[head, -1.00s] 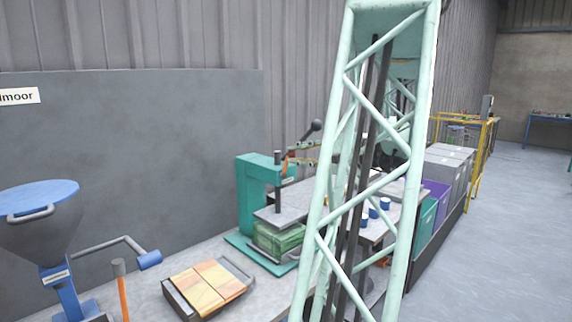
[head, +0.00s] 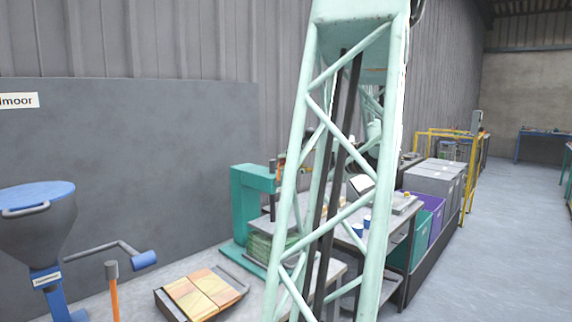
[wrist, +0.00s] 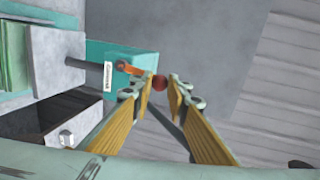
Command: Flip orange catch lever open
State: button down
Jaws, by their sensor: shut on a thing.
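The orange catch lever (wrist: 128,69) shows in the wrist view on the teal press (wrist: 120,54), near a white label. A dark red ball knob (wrist: 159,83) sits just right of the lever's end, between the fingertips. I cannot tell for sure whether knob and lever are joined. My gripper (wrist: 158,88), with yellow finger pads, is closed around the knob. In the head view the press (head: 255,182) stands against the grey panel, with a small orange part (head: 281,161) near its top. My pale green lattice mast covers its right side and hides my gripper there.
Purple and teal bins (head: 431,212) stand right. The aisle floor (head: 500,240) is clear.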

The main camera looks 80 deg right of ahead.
jog(key=c, duration=2.5)
grip_release()
jog(key=shift+s+a, duration=0.1)
jog(key=shift+s, duration=0.1)
jog(key=v, duration=1.1)
jog(key=shift+s+a, duration=0.2)
jog(key=shift+s, duration=0.05)
jog(key=shift+w+r, duration=0.1)
jog(key=shift+w, duration=0.05)
